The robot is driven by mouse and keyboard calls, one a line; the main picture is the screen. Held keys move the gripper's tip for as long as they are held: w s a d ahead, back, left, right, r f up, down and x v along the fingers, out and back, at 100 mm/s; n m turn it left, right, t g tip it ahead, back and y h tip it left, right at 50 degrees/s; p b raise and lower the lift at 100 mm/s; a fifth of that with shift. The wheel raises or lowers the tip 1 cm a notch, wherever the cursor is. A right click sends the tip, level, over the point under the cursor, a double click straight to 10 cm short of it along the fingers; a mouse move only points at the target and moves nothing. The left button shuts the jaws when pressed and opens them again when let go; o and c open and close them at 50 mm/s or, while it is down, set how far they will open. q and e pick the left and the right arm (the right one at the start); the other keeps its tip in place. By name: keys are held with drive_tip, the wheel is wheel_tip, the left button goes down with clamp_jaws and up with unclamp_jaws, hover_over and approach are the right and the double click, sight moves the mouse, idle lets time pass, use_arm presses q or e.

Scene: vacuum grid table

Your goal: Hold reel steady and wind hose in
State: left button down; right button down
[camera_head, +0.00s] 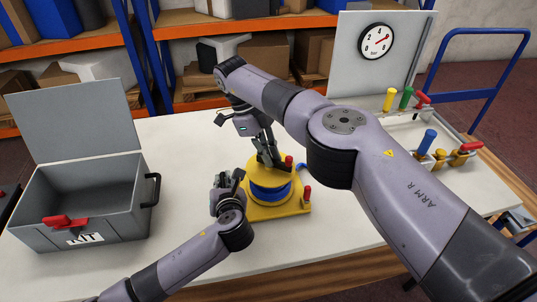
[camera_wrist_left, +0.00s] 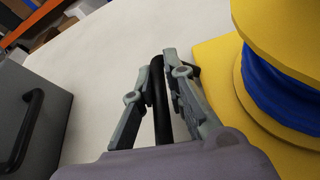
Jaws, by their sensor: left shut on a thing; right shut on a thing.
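The yellow reel (camera_head: 265,174) stands on a yellow base plate (camera_head: 262,212) on the white table, with the blue hose (camera_head: 268,193) wound on its drum. It also shows in the left wrist view (camera_wrist_left: 292,32). My left gripper (camera_head: 226,187) is at the reel's left side. In the left wrist view its fingers (camera_wrist_left: 170,75) are shut on a black bar handle (camera_wrist_left: 160,105) beside the base plate. My right gripper (camera_head: 269,160) reaches down onto the reel's top and is shut on a crank part there, mostly hidden by the fingers. A red knob (camera_head: 289,161) shows beside it.
An open grey KIT box (camera_head: 120,212) stands at the left. A panel with a pressure gauge (camera_head: 376,41) and coloured fittings stand at the right. A red-topped post (camera_head: 307,195) rises from the base plate. My right arm hides part of the table.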

drive_tip(key=c, duration=1.7)
unclamp_jaws()
wheel_tip(320, 180, up, 10)
drive_tip(key=shift+o, duration=0.6)
